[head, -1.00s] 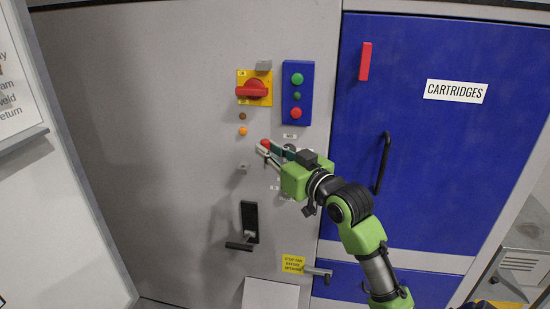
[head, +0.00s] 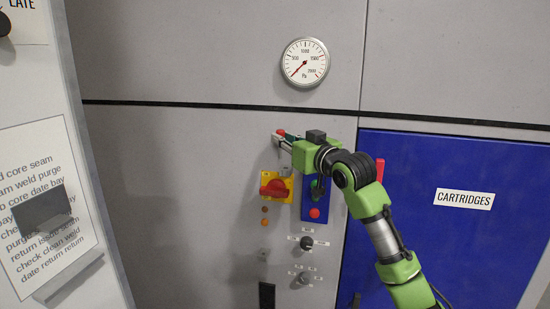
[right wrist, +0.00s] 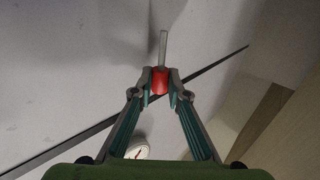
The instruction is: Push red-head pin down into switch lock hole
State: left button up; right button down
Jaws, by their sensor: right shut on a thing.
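The red-head pin (head: 281,132) is held at the fingertips of my right gripper (head: 281,138), in front of the grey panel. In the right wrist view my right gripper (right wrist: 160,84) is shut on the pin's red head (right wrist: 160,82), and the thin metal shank (right wrist: 163,48) sticks out past the fingers. The red rotary switch (head: 273,188) on its yellow plate (head: 289,184) is below the gripper in the head view. My left gripper is not in view.
A blue button box (head: 316,205) stands right of the switch, partly behind my right arm. A round gauge (head: 305,62) is above. Two dark knobs (head: 306,243) are below. A blue cartridges door (head: 460,240) is at right, a white board (head: 45,190) at left.

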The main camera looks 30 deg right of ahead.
aim_at(289, 170)
jog(key=shift+s+d+r, duration=0.15)
jog(key=shift+d+r, duration=0.25)
jog(key=shift+r, duration=0.35)
jog(key=shift+s+d+r, duration=0.1)
jog(key=shift+d+r, duration=0.3)
jog(key=shift+r, duration=0.35)
jog(key=shift+p, duration=0.3)
jog(key=shift+f, duration=0.1)
jog(key=shift+f+b, duration=3.1)
jog(key=shift+f, duration=1.45)
jog(key=shift+f, duration=0.1)
jog(key=c, duration=1.9)
grip_release()
jog(key=shift+a, duration=0.1)
